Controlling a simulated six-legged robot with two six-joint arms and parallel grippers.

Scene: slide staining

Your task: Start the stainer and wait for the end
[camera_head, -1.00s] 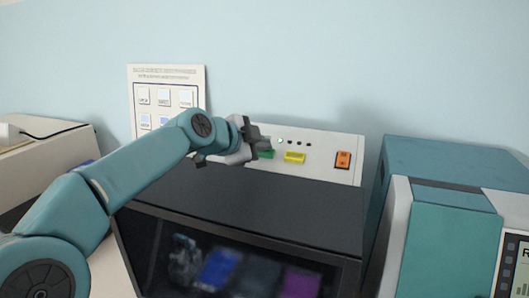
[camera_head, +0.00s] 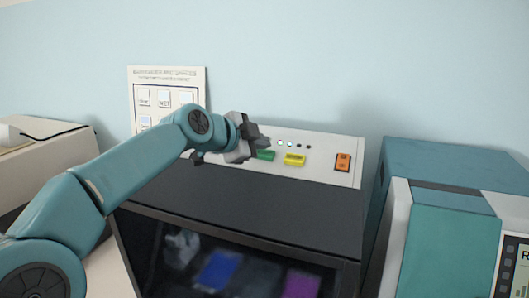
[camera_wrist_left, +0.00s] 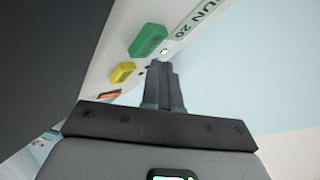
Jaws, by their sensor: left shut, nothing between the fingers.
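The stainer (camera_head: 240,205) is a dark box with a window in front and a pale control panel (camera_head: 325,145) at its back. The panel bears a green button (camera_head: 265,155), a yellow button (camera_head: 294,160) and an orange switch (camera_head: 343,161). A row of small lights (camera_head: 290,144) sits above the buttons; two look lit, the others dark. My left gripper (camera_head: 265,142) is shut and empty, just above and left of the green button. In the left wrist view its closed fingertips (camera_wrist_left: 160,68) are beside the green button (camera_wrist_left: 148,40), apparently not on it. My right gripper is out of view.
A teal and white machine with a screen (camera_head: 515,262) stands close on the right. A beige box (camera_head: 45,165) stands at the left. Coloured trays (camera_head: 218,270) show blurred through the stainer's window.

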